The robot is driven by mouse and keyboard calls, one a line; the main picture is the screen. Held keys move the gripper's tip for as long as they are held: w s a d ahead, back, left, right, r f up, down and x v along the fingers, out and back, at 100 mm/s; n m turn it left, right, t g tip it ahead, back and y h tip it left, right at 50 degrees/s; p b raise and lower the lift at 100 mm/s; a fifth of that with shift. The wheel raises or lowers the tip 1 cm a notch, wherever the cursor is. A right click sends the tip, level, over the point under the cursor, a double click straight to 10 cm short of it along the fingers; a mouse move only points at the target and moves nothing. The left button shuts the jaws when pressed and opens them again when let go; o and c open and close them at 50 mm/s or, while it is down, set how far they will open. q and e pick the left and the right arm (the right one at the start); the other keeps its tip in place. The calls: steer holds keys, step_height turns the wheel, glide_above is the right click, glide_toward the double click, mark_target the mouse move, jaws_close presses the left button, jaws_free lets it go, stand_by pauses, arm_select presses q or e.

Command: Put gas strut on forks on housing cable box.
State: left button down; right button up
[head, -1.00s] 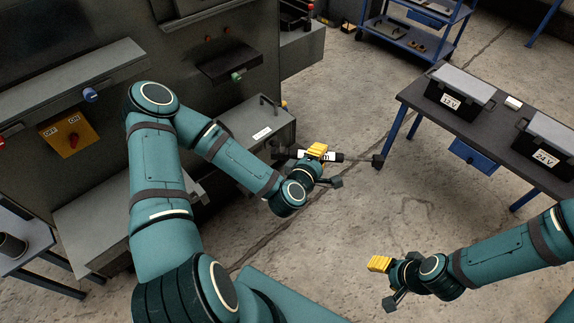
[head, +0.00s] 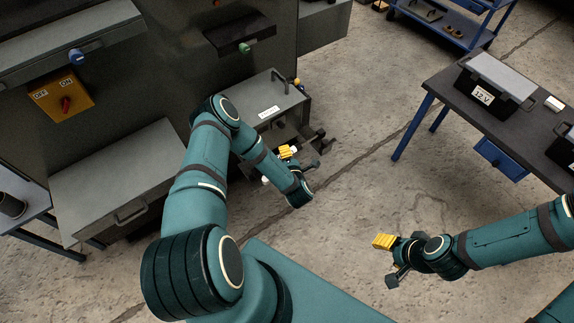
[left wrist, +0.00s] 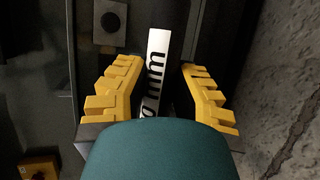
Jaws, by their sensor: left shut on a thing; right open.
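My left gripper (head: 287,152) is shut on the gas strut (left wrist: 157,72). The strut's white label with black lettering shows between the yellow fingers in the left wrist view; most of its dark body is hidden by the gripper and shadow. The gripper is in front of the grey housing cable box (head: 290,101), which has a handle on top and a white label. I cannot make out the forks, nor whether the strut touches them. My right gripper (head: 383,242) has yellow fingers, is open and empty, and hangs over bare floor at the right.
A grey cabinet wall with an orange OFF/ON switch panel (head: 60,97) stands behind at the left, above a grey chest (head: 118,182). A dark table (head: 440,85) with a 12 V case (head: 497,88) stands at the right. The concrete floor between is clear.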

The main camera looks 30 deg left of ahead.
arm_select(q)
step_height(320, 180, down, 6)
steer(key=shift+r+b, duration=0.2)
steer(key=shift+b, duration=0.6)
steer(key=c, duration=1.2)
jaws_free()
steer(key=shift+f, duration=0.2)
steer(key=shift+o, duration=1.4)
